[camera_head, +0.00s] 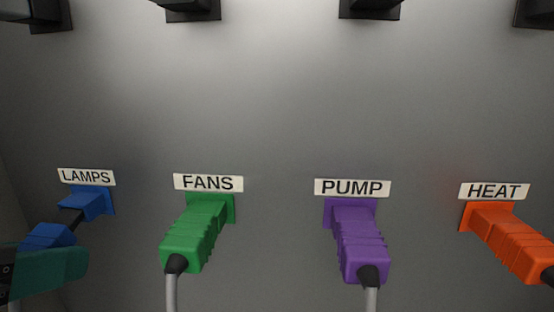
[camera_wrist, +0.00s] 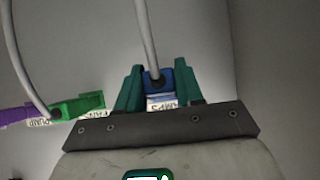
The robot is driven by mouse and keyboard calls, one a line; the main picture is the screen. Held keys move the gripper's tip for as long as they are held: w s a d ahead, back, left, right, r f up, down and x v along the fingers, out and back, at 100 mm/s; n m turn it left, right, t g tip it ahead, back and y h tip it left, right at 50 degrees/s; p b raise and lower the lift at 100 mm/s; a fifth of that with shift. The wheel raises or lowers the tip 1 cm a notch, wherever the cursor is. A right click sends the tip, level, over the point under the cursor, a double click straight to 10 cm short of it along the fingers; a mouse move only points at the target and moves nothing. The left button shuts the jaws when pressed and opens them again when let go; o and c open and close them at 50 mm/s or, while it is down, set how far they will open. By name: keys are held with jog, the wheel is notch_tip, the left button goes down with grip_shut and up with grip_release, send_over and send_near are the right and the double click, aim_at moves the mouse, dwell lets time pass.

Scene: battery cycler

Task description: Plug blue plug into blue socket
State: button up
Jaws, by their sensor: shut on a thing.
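The blue socket (camera_head: 92,205) is on the grey panel under the LAMPS label (camera_head: 87,177), at the left of the head view. The blue plug (camera_head: 46,237) is just below and left of it, with its dark nose (camera_head: 72,219) pointing at the socket. The nose meets the socket's edge in the picture; I cannot tell whether its tip is inside. A gap shows between the blue bodies. My teal gripper (camera_head: 45,266) is shut on the plug. In the wrist view, the blue plug (camera_wrist: 155,75) sits between both fingers (camera_wrist: 157,92), with its grey cable leading away.
To the right, the green plug (camera_head: 196,236) sits in the FANS socket, the purple plug (camera_head: 358,240) in PUMP, and the orange plug (camera_head: 510,240) in HEAT. Grey cables hang from the green and purple plugs. Several black fittings (camera_head: 193,9) line the panel's top. The panel's middle is clear.

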jog(key=shift+s+a+f+b, duration=0.1)
jog(key=shift+s+f+b, duration=0.15)
jog(key=shift+s, duration=0.55)
jog(key=shift+s+a+f+b, duration=0.1)
jog(key=shift+s+f, duration=0.2)
jog(key=shift+s, duration=0.45)
jog(key=shift+s+f+b, duration=0.2)
jog(key=shift+s+f, duration=0.05)
jog(key=shift+s, duration=0.55)
jog(key=s+r+g+p, duration=0.1)
jog(key=g+p, duration=0.1)
jog(key=p, duration=0.7)
jog(key=s+r+g+p, duration=0.1)
jog(key=s+r+p, duration=0.1)
jog(key=p, duration=0.6)
jog(key=shift+a+r+g+p, duration=0.1)
jog(key=shift+r+g+p, duration=0.15)
jog(key=shift+g+p, duration=0.15)
jog(key=shift+w, duration=0.15)
jog(key=shift+w+d+f+p, duration=0.1)
jog(key=shift+w+p, duration=0.15)
jog(key=shift+w, duration=1.2)
jog(key=shift+w+d+p, duration=0.1)
jog(key=shift+w+p, duration=0.1)
jog(key=shift+w, duration=1.25)
jog(key=shift+w+d, duration=0.1)
jog(key=shift+w, duration=0.7)
